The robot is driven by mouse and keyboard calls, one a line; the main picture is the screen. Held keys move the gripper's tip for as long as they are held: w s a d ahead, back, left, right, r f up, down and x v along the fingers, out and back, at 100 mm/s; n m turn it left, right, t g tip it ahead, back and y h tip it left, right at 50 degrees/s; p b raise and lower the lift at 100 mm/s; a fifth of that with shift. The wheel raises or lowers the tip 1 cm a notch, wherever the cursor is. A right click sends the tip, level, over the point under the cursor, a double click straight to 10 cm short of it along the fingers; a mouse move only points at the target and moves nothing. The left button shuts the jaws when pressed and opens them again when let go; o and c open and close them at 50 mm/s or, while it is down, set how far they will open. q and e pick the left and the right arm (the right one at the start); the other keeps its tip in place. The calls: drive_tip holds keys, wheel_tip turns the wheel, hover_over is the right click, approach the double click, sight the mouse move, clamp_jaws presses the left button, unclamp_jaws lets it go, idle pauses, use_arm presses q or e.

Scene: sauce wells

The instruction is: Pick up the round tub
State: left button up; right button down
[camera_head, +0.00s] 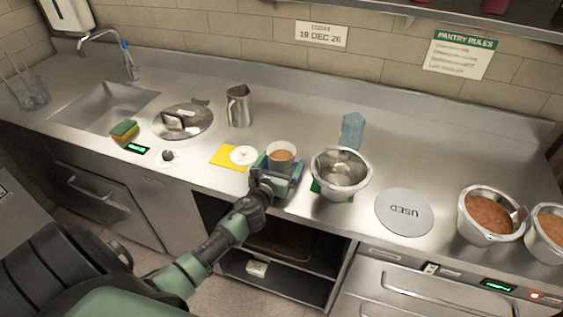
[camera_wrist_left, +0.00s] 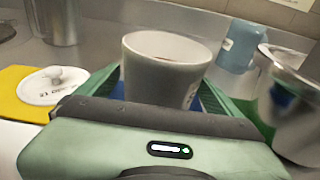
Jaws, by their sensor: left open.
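The round tub (camera_head: 281,154) is a small pale tub with brown sauce inside, standing upright on the steel counter. In the left wrist view the tub (camera_wrist_left: 165,72) fills the middle, its lower part hidden behind my gripper body. My left gripper (camera_head: 278,170) is open at the tub, with one green finger on each side of it. In the left wrist view I cannot tell whether the fingers touch its wall. Something blue shows low beside the tub, between the fingers. My right gripper is in neither view.
A white lid (camera_head: 243,155) on a yellow cloth (camera_head: 224,157) lies just left of the tub. A steel bowl (camera_head: 341,180) stands close on the right, with a blue item (camera_head: 351,130) behind it. A steel jug (camera_head: 239,106) stands behind left. A grey "USED" disc (camera_head: 404,212) lies farther right.

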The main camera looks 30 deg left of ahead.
use_arm(q)
drive_tip(key=shift+s, duration=0.1)
drive_tip(key=shift+r, duration=0.1)
drive_tip(key=c, duration=1.8)
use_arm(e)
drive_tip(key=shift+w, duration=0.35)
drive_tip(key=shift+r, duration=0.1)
